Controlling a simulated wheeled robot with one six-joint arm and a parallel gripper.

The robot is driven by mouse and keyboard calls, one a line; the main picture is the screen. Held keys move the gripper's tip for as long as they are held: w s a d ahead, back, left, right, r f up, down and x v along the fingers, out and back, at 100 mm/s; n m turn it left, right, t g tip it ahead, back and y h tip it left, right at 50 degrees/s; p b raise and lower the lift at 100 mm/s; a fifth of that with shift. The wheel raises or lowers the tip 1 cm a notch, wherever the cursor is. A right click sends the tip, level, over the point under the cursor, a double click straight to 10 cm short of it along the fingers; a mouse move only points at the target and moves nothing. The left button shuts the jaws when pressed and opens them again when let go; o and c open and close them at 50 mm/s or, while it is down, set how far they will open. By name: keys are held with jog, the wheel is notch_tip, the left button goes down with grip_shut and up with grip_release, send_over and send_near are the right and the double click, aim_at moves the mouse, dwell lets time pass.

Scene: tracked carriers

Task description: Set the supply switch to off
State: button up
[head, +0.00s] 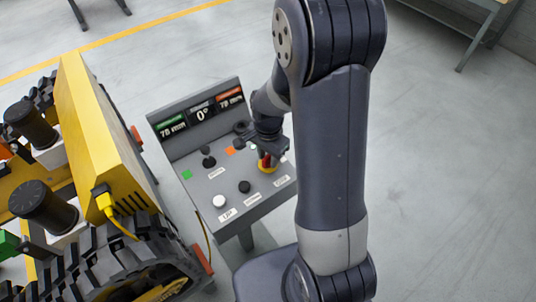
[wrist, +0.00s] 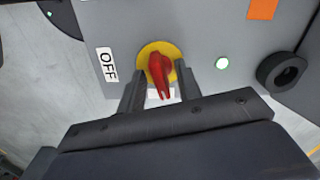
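The supply switch is a red rotary handle (wrist: 160,72) on a yellow round plate (wrist: 148,50), set in a grey panel. In the wrist view its long end points down, away from the white OFF label (wrist: 107,65) at its left. In the head view the switch (head: 267,166) shows at the panel's right side, partly hidden by my gripper. My gripper (wrist: 159,88) is open, with one dark finger on each side of the red handle. A gap shows beside the handle; I cannot tell whether either finger touches it.
The console (head: 175,148) also bears displays, a white button (head: 219,201) and a black button (head: 244,187). A yellow tracked carrier (head: 105,130) stands close at left.

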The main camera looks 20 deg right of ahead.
grip_shut()
dwell(0.3)
